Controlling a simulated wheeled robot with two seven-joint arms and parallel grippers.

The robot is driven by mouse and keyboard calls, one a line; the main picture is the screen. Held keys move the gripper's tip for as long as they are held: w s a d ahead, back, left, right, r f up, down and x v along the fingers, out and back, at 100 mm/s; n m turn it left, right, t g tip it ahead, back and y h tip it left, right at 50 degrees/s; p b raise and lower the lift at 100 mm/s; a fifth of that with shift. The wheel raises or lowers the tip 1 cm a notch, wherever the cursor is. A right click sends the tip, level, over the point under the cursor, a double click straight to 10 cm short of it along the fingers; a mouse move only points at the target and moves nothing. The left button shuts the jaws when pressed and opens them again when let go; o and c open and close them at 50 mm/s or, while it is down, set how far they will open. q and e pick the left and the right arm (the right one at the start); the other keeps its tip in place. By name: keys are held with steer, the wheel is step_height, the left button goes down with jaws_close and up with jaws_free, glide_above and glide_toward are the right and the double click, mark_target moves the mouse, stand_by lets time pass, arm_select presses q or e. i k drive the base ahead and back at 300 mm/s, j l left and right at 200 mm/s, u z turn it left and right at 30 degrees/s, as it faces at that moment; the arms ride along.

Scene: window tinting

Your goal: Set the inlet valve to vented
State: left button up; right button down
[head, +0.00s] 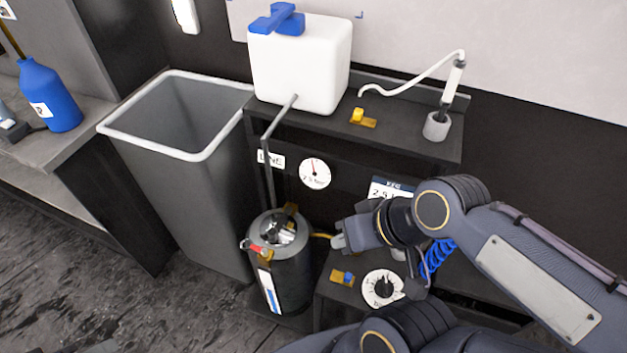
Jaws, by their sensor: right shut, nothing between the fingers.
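A dark pressure tank (290,268) with a shiny lid stands low in the middle. A small valve with a red lever (257,249) sits at the left of its top, and a brass fitting (291,209) at the back. I cannot tell which fitting is the inlet valve, nor read its setting. A yellow-knobbed valve (357,115) is on the upper shelf, and a blue-knobbed brass valve (348,277) on the lower shelf. My right gripper (338,241) is shut and empty, just right of the tank, near a yellow hose. My left gripper is out of view.
A white jug with a blue cap (300,62) stands on the upper shelf (405,127). A round gauge (315,173) is below it. A dial (382,288) is on the lower shelf. A grey bin (185,165) is left of the tank. Floor at lower left is clear.

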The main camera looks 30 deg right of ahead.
mark_target(347, 276)
steer(key=z, duration=1.25)
